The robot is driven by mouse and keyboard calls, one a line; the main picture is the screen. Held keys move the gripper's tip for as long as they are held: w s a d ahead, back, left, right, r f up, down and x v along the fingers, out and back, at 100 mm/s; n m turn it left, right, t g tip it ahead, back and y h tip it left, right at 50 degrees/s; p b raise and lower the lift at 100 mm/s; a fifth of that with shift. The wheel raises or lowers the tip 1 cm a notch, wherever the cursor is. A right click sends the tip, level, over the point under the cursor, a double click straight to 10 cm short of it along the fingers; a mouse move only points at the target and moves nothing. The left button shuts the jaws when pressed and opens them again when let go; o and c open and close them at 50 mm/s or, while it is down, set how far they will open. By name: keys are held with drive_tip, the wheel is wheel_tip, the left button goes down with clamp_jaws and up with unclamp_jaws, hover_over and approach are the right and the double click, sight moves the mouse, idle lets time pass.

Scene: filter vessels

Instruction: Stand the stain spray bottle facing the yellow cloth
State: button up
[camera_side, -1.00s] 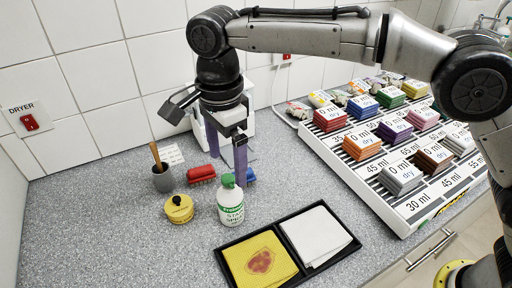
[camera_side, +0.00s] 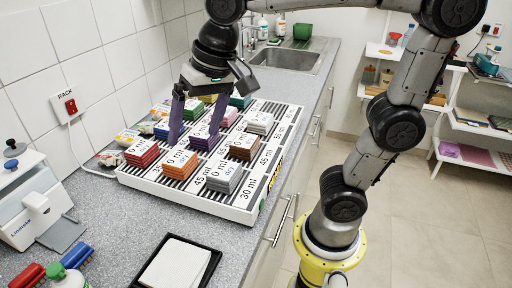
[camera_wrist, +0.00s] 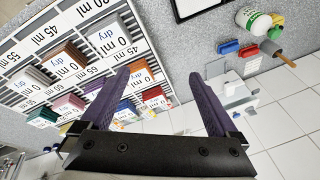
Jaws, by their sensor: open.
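The stain spray bottle stands at the lower left edge of the side view, where only its green cap (camera_side: 57,272) and a bit of its shoulder show. In the wrist view the white bottle (camera_wrist: 254,20) with a green label is near the top right, apart from my gripper. The yellow cloth is out of view in both current frames. Part of the black tray (camera_side: 212,264) shows, with a white cloth (camera_side: 176,264) on it. My gripper (camera_side: 191,143) is open and empty above the sponge rack; its purple fingers also show in the wrist view (camera_wrist: 158,80).
The white slatted rack (camera_side: 262,178) holds several coloured sponges with ml labels below my gripper. A red brush (camera_side: 27,276) and a blue brush (camera_side: 77,255) lie near the bottle. A white machine (camera_side: 30,205) stands at the left. Grey counter is clear between rack and tray.

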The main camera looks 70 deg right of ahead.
drive_tip(key=s+d+f+n+t, duration=0.1)
drive_tip(key=s+d+f+n, duration=0.1)
drive_tip(key=s, duration=0.3)
drive_tip(key=s+d+f+n+t+h, duration=0.1)
drive_tip(key=s+d+f+n, duration=0.2)
drive_tip(key=s, duration=0.3)
drive_tip(key=shift+s+d+f+n, duration=0.2)
drive_tip(key=shift+d+f+n, duration=0.1)
drive_tip(key=shift+d+f, duration=0.55)
drive_tip(key=shift+c, duration=0.3)
idle(0.7)
